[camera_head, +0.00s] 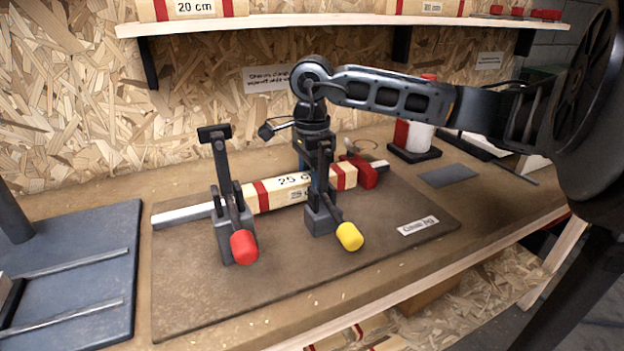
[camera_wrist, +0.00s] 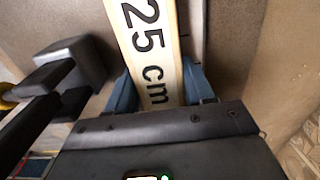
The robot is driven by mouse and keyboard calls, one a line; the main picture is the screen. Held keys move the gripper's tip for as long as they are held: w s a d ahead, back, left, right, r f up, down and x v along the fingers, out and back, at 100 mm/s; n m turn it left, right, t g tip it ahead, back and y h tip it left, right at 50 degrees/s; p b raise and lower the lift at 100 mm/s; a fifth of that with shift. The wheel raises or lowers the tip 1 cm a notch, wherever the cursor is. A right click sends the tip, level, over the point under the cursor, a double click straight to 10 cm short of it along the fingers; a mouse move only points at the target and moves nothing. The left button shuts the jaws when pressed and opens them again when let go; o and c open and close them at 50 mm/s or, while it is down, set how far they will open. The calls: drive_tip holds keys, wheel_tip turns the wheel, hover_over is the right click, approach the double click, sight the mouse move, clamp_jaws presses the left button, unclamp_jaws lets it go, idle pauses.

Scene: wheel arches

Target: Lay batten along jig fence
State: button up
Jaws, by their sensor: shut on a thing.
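A pale wooden batten (camera_head: 277,194) with red bands and a "25 cm" mark lies lengthwise beside the silver jig fence (camera_head: 183,213), roughly parallel to it. My gripper (camera_head: 316,182) is over the batten's middle, partly hidden by a toggle clamp. In the wrist view, my blue fingers (camera_wrist: 158,90) are shut on the batten (camera_wrist: 150,45), one on each side. I cannot tell whether the batten touches the fence or rests fully on the jig board (camera_head: 290,270). A red block (camera_head: 366,172) stands at the batten's right end; any gap there is unclear.
A red-handled clamp (camera_head: 243,246) and a yellow-handled clamp (camera_head: 348,236) stand in front of the batten, the yellow one close to my gripper. A dark slotted plate (camera_head: 80,290) is at left. A shelf (camera_head: 340,19) runs above. The board's front is clear.

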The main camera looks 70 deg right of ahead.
drive_tip(key=o, duration=1.2)
drive_tip(key=shift+r, duration=0.1)
drive_tip(key=shift+r+p, duration=0.7)
drive_tip(key=shift+p, duration=0.45)
wheel_tip(320, 180, up, 12)
drive_tip(key=shift+f+b, duration=0.15)
drive_tip(key=shift+b, duration=0.65)
